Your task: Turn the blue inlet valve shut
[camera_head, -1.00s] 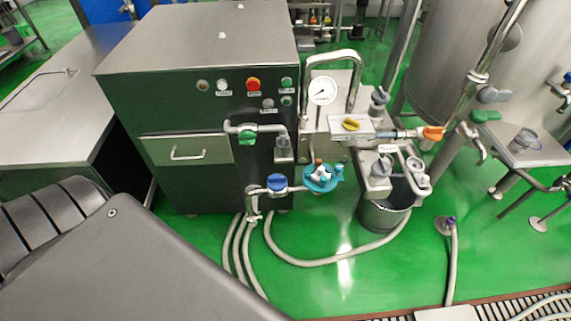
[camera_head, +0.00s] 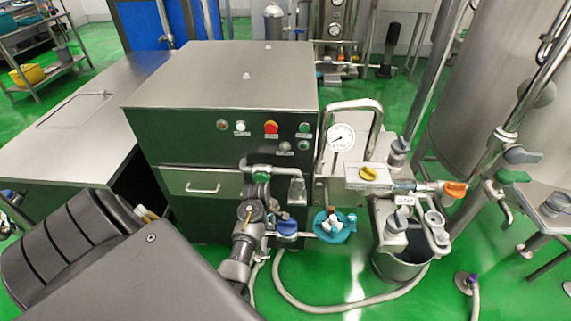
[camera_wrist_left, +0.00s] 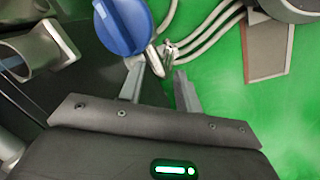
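The blue inlet valve (camera_head: 287,227) is a round blue handle on a pipe at the front of the dark machine, left of a teal fitting (camera_head: 334,226). My left gripper (camera_head: 268,222) is just left of the blue valve in the head view. In the left wrist view the gripper (camera_wrist_left: 160,75) has its two fingers spread with a gap and nothing between them. The blue handle (camera_wrist_left: 122,25) is large at the top, beyond the left finger and not between the fingers. Whether a finger touches it I cannot tell. My right gripper is not in view.
The machine cabinet (camera_head: 220,125) with buttons and a drawer stands close behind. A pressure gauge (camera_head: 341,137), an orange-handled valve (camera_head: 454,189) and a steel bucket (camera_head: 402,262) are to the right. Pale hoses (camera_head: 340,309) lie on the green floor.

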